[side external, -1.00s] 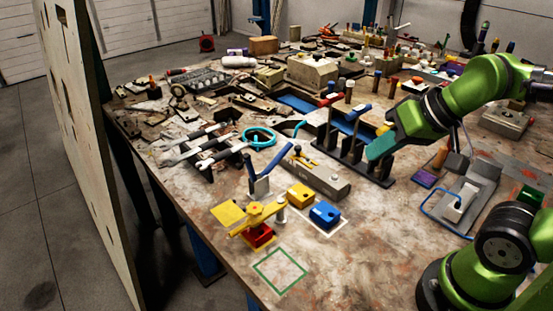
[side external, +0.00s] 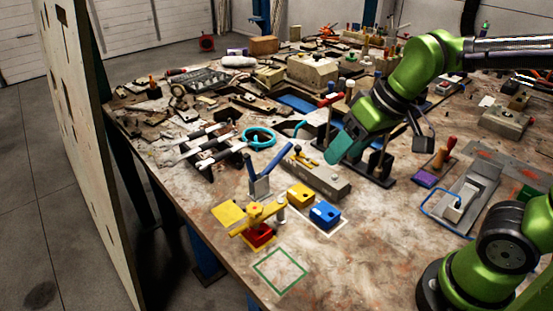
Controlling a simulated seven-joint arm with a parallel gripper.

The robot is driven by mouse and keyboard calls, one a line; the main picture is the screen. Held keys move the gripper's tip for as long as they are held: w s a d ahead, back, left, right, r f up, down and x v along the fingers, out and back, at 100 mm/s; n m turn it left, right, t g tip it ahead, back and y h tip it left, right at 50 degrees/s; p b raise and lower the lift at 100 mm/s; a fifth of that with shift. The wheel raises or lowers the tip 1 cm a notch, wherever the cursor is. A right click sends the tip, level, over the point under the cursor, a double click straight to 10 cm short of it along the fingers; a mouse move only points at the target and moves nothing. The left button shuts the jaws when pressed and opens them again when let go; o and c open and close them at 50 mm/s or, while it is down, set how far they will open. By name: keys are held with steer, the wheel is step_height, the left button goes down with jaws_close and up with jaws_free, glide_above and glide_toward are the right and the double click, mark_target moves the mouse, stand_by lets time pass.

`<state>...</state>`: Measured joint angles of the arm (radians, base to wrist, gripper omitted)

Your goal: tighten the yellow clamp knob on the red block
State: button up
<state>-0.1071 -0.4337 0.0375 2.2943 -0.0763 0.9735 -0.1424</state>
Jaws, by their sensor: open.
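The red block (side external: 258,235) sits near the table's front left edge. A yellow clamp bar (side external: 245,224) lies across its top, with the yellow knob (side external: 255,211) on it. A metal post with a round top (side external: 281,207) stands at the bar's right end. My gripper (side external: 335,157) is up and to the right of the clamp, pointing down and left, apart from it. It shows as a teal end above the grey vise-like tool. The jaws are open, with nothing seen between them.
A yellow block (side external: 300,195) and a blue block (side external: 325,214) stand right of the clamp. A blue-handled toggle clamp (side external: 262,184) rises just behind it. A grey tool body (side external: 322,178) lies between my gripper and the blocks. The green outlined square (side external: 280,271) is empty.

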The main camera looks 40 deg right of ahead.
steer(key=w+a+n+g, duration=0.2)
steer(key=w+a+n, duration=0.25)
steer(key=n, duration=0.25)
steer(key=r+n+g+h, duration=0.1)
steer(key=n+g+h, duration=0.15)
steer(key=n, duration=2.15)
glide_above(255, 209)
steer(key=shift+g, duration=0.25)
step_height(255, 209, down, 16)
steer(key=shift+f, duration=0.1)
steer(key=c, duration=0.9)
